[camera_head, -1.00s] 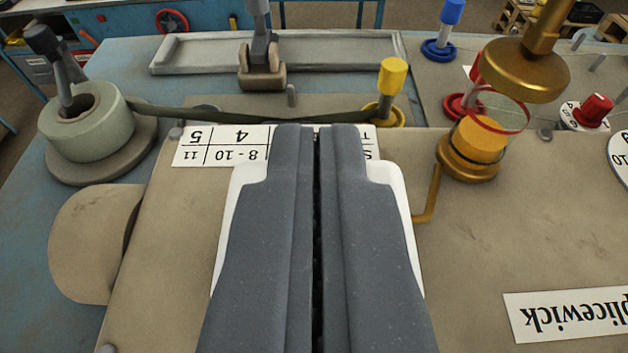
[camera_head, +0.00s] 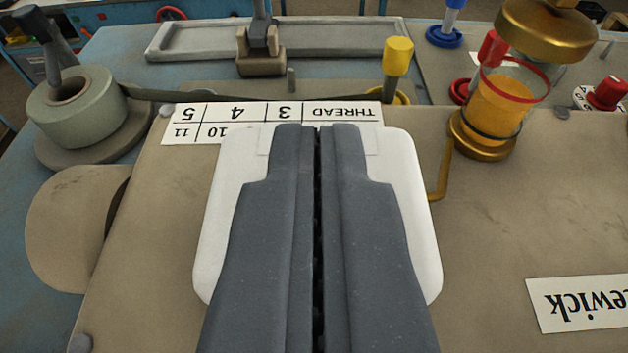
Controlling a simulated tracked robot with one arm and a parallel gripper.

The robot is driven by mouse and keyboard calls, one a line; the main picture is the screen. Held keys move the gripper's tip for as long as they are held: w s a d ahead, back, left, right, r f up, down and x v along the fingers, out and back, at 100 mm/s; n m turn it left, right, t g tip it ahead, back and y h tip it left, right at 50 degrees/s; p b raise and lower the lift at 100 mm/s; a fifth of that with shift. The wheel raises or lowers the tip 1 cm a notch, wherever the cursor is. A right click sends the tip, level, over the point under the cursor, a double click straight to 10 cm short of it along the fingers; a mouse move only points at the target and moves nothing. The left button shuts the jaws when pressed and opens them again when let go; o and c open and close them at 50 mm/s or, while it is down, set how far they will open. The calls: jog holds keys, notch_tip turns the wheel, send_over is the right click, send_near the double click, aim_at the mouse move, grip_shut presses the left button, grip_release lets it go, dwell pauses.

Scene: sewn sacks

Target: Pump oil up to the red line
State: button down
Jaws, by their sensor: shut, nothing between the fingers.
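The oil glass (camera_head: 494,112) stands at the upper right, with a brass base (camera_head: 482,147) and a round brass cap (camera_head: 550,32) above it. Orange oil fills most of the glass and its top is close to the red line (camera_head: 515,93) around the glass; I cannot tell whether it is exactly level. My gripper (camera_head: 317,128) is shut and empty in the middle of the view. It covers much of a white rounded piece (camera_head: 222,235) below it; I cannot tell whether they touch. A brass pipe (camera_head: 442,175) runs down from the glass base.
A thread chart (camera_head: 225,113) lies beyond my gripper. A yellow-topped post (camera_head: 398,56), a green spool (camera_head: 75,108) and a grey tray (camera_head: 345,35) stand farther back. Blue (camera_head: 446,35) and red (camera_head: 490,48) posts and a red knob (camera_head: 608,93) are at the right.

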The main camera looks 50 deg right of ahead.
jog(key=shift+f, duration=0.15)
jog(key=shift+r+p, duration=0.95)
jog(key=shift+p, duration=0.05)
notch_tip(320, 180, up, 3)
jog(key=shift+f+p, duration=0.15)
jog(key=shift+p, duration=1.05)
jog(key=b+v, duration=0.1)
jog(key=v, duration=0.8)
jog(key=shift+s+a, duration=0.25)
jog(key=shift+w+a+r+p, duration=0.15)
jog(key=shift+a+r+p, duration=0.15)
jog(key=shift+r+p, duration=0.5)
jog(key=shift+f, duration=0.1)
